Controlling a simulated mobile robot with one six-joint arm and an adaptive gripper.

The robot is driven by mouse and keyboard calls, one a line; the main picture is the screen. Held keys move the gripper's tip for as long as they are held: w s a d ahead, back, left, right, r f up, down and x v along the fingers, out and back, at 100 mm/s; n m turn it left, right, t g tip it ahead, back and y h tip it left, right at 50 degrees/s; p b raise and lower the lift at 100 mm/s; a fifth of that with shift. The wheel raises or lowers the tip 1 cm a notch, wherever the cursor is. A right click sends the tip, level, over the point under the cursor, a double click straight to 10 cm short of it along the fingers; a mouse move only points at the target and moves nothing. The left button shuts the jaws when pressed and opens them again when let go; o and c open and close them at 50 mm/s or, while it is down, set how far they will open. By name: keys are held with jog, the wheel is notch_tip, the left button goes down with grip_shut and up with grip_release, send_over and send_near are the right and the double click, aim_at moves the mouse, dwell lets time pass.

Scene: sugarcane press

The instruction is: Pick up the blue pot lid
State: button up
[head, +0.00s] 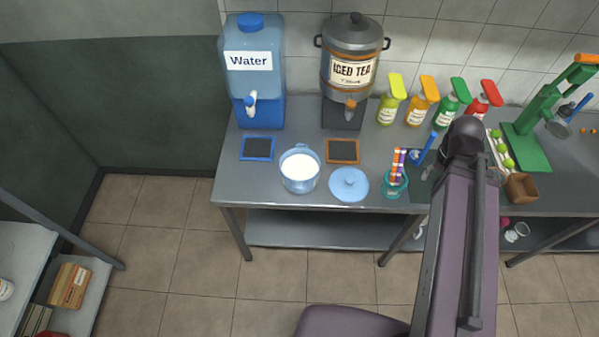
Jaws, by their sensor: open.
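The blue pot lid (349,184) lies flat near the front edge of the metal counter (262,190), its round knob facing up. The lid is apart from the blue pot (300,180), which stands open just to its left with white contents. My arm rises from the bottom right and reaches over the counter, well to the right of the lid. I cannot make out my gripper; the arm seems to hide it. Nothing covers the lid.
A teal cup (394,190) with colourful sticks stands close right of the lid. A brown-framed board (342,151) lies behind it. A water dispenser (254,75), iced tea urn (351,62), several bottles and a green press (535,135) stand behind. Floor in front is clear.

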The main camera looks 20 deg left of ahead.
jog(key=shift+f, duration=0.1)
notch_tip(320, 180, down, 7)
jog(key=b, duration=0.7)
jog(key=shift+c, duration=0.2)
dwell(0.3)
